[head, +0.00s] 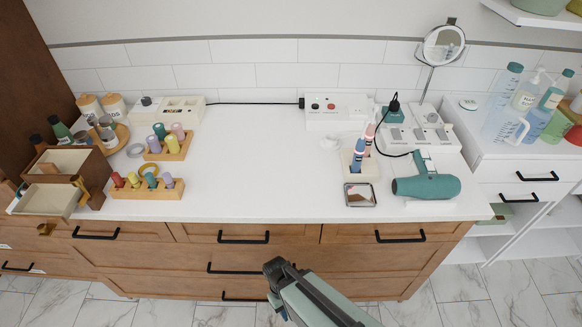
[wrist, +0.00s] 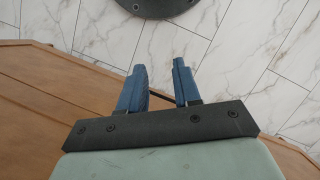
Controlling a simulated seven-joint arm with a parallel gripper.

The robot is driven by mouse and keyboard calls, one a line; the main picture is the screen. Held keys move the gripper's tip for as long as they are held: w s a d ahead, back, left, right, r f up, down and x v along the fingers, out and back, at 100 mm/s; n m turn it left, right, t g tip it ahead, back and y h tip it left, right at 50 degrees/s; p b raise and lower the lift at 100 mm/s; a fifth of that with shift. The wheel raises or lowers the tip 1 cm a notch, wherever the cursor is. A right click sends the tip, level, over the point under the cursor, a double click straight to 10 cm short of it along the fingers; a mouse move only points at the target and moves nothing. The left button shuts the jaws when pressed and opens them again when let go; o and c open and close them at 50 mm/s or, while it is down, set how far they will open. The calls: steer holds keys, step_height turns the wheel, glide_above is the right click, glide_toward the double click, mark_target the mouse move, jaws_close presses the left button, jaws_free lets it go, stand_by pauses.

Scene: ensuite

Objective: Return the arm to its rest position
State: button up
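My gripper shows in the wrist view (wrist: 160,82) with its two blue fingers apart and nothing between them. It points down at the marble floor, beside the wooden cabinet front (wrist: 50,90). In the head view my arm reaches in from the bottom edge, in front of the drawers and below the countertop (head: 250,150). The fingertips are mostly hidden by the arm in that view; only a bit of blue shows low beside it.
The countertop's middle is clear. Peg blocks (head: 150,190) and an open wooden box (head: 50,198) stand left. A teal hair dryer (head: 428,186), power strip (head: 415,130) and small mirror (head: 360,195) are right. Black drawer handles (head: 243,237) stick out near my arm.

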steer(key=s+d+f+m+g+y, duration=0.1)
steer(key=s+d+f+m, duration=0.2)
steer(key=d, duration=0.6)
steer(key=s+d+f+m+g+y, duration=0.1)
steer(key=s+d+f+m+g, duration=0.1)
steer(key=s+d, duration=0.3)
steer(key=shift+d+f+m, duration=0.6)
steer(key=shift+d+m, duration=0.1)
steer(key=shift+d, duration=1.15)
